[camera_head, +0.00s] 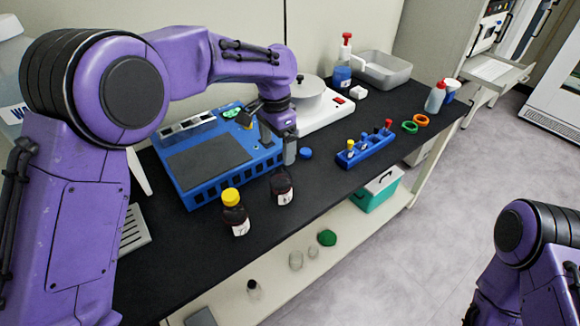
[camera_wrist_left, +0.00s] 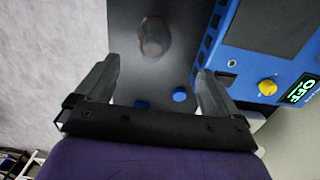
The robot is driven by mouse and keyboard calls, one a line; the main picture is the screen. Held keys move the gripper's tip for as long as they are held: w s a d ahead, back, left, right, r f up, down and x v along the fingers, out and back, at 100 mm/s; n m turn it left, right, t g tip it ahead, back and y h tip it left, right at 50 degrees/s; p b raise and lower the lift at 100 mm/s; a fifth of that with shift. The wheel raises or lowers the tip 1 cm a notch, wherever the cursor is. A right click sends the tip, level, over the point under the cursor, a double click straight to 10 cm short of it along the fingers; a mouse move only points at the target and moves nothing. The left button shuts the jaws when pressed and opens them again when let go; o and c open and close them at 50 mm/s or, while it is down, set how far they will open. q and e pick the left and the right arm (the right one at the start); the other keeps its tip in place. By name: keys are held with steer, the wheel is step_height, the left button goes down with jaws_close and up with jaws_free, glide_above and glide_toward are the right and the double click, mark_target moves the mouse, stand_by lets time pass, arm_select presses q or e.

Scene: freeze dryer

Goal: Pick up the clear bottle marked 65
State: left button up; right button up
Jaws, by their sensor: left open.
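A dark reddish-brown bottle (camera_head: 281,187) with a white label and no visible cap stands on the black bench. It also shows from above in the left wrist view (camera_wrist_left: 155,38). A similar dark bottle with a yellow cap (camera_head: 235,213) stands to its left. Label marks are too small to read, so I cannot tell which bottle is 65. Clear, small bottles (camera_head: 296,260) are on the lower shelf. My left gripper (camera_head: 277,143) is open and empty, above and behind the capless bottle; its two fingers (camera_wrist_left: 155,75) are spread. My right gripper is out of view.
A blue machine (camera_head: 225,165) stands close beside the left gripper. A blue cap (camera_head: 305,153) lies on the bench. A blue rack (camera_head: 366,150) with small vials is to the right, and a white scale-like device (camera_head: 325,110) behind. Bare bench (camera_head: 305,190) lies between capless bottle and rack.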

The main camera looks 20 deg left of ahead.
mark_target(280, 174)
arm_select(q)
steer(key=shift+w+f, duration=0.15)
steer(key=shift+f, duration=0.5)
steer(key=shift+w+f, duration=0.15)
steer(key=shift+f, duration=0.45)
steer(key=shift+s+d+f+p, duration=0.25)
steer(key=shift+s+f+p, duration=0.1)
steer(key=shift+s+f, duration=0.8)
steer(key=shift+s+d+f+p, duration=0.15)
steer(key=shift+f+p, duration=0.15)
steer(key=shift+f, duration=0.4)
steer(key=f, duration=0.1)
steer(key=w+f, duration=0.1)
steer(key=f, duration=0.2)
steer(key=shift+w, duration=0.4)
steer(key=shift+s+r, duration=0.2)
steer(key=shift+s, duration=0.3)
steer(key=c, duration=1.4)
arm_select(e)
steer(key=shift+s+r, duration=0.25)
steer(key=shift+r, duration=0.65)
